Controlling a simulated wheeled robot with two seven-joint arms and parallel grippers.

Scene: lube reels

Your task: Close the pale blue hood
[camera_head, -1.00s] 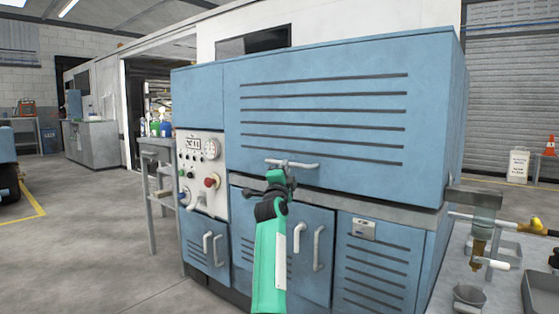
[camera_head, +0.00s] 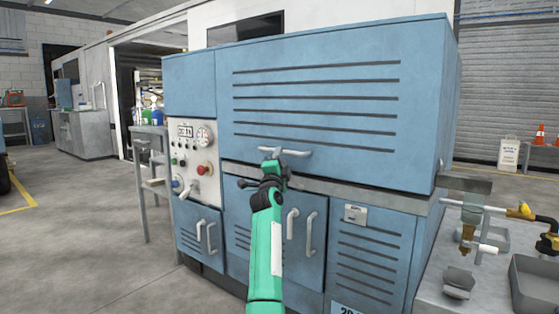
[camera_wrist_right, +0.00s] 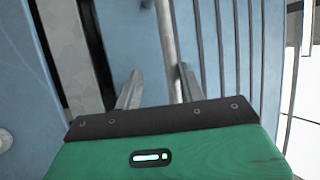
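The pale blue hood (camera_head: 320,115) is the large slotted panel of the machine in the head view. It hangs with its lower edge close above a grey ledge (camera_head: 330,183). I cannot tell whether a gap is left there. Its pale bar handle (camera_head: 296,153) is near the lower edge. My right gripper (camera_head: 272,164) is at the handle, partly covering it. In the right wrist view, the fingers (camera_wrist_right: 158,88) stand apart with the handle bar (camera_wrist_right: 168,40) between them, nearer the right finger. My left gripper is not in view.
A control panel (camera_head: 194,160) with knobs and a red button is left of the hood. Cabinet doors with handles (camera_head: 310,234) lie below. At right is a bench with a grey tray (camera_head: 535,285) and a yellow-ended pipe (camera_head: 523,210). Open floor (camera_head: 90,240) is at left.

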